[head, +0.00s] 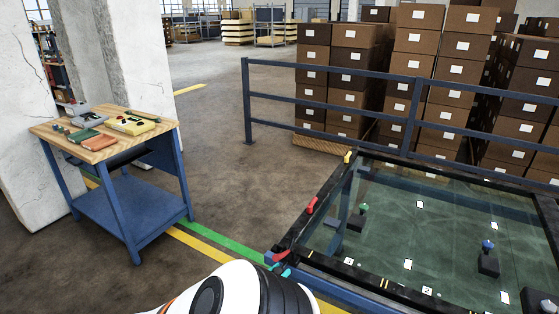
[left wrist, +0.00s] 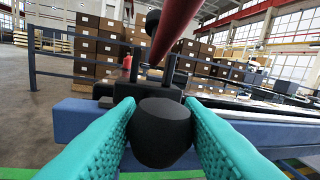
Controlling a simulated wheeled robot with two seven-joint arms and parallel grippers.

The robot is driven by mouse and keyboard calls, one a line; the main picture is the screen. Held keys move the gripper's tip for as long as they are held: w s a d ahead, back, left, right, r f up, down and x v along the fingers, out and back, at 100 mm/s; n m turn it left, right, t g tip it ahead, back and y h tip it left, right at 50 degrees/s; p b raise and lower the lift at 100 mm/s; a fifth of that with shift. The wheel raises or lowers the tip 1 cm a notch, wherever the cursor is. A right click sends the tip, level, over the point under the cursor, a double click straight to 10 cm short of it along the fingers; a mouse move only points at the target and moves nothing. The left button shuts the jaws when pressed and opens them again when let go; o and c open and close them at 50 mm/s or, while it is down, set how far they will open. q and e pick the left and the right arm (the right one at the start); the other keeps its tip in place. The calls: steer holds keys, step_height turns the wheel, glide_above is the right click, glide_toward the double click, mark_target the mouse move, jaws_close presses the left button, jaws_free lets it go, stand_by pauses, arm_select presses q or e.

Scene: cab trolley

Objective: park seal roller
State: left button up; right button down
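My left gripper (head: 281,270) is at the near left corner of the dark glass frame (head: 395,292). Its teal fingers (left wrist: 160,118) stand on both sides of a black rounded piece (left wrist: 162,135) and appear to touch it. A red bar (left wrist: 178,25) slants up from above this piece in the left wrist view. In the head view a red part (head: 282,256) shows just beyond the fingertips. I take these red and black parts to be the seal roller, but its full shape is hidden. My right gripper is not in view.
The glass pane (head: 400,215) carries black suction-cup-like holders and white tags. Another red piece (head: 311,205) sits on the frame's left edge. A wooden-topped workbench (head: 100,140) with tools stands left. A blue railing (head: 330,100) and stacked boxes (head: 350,90) lie behind. Floor between bench and frame is clear.

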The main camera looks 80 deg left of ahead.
arm_select(q)
steer(key=o, duration=0.4)
steer(key=shift+s+a, duration=0.2)
steer(key=shift+s, duration=0.1)
steer(key=shift+d, duration=0.1)
steer(key=shift+s+d, duration=0.2)
steer(key=b+v, duration=0.2)
steer(key=v, duration=0.9)
steer(key=shift+s+d, duration=0.1)
steer(key=shift+s, duration=0.05)
